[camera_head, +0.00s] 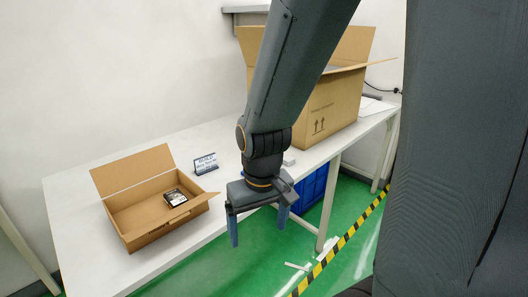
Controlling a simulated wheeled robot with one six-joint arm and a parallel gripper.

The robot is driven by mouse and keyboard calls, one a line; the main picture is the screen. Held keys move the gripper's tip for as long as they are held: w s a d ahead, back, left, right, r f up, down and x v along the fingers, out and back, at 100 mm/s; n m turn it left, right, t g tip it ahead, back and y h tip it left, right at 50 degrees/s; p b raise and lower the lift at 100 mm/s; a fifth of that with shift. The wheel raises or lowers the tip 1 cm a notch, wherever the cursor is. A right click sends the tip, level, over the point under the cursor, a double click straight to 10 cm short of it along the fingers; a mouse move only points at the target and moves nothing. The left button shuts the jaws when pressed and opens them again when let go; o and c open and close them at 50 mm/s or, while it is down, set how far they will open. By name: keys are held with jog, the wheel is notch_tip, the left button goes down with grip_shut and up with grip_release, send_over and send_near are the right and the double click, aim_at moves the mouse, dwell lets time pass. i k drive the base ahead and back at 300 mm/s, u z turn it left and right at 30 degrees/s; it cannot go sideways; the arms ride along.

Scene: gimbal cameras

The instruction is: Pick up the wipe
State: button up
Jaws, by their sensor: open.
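A small dark packet with white markings (175,197) lies inside an open, shallow cardboard box (128,212) on the white table. It may be the wipe, but its print is too small to read. My gripper (258,229) is open and empty, with its two blue fingers pointing down. In the picture it is right of the small box, near the table's front edge, and apart from the packet. My arm hides part of the table behind it.
A large open cardboard box (328,108) stands at the right. A blue crate (312,189) is below the table. Yellow-black tape (345,239) marks the green floor.

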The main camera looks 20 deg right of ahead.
aim_at(288, 161)
jog(key=z, duration=0.75)
jog(key=k, duration=0.45)
jog(key=z, duration=1.1)
jog(key=i, duration=1.25)
jog(key=u, duration=1.15)
jog(key=i, duration=0.75)
jog(key=u, duration=0.7)
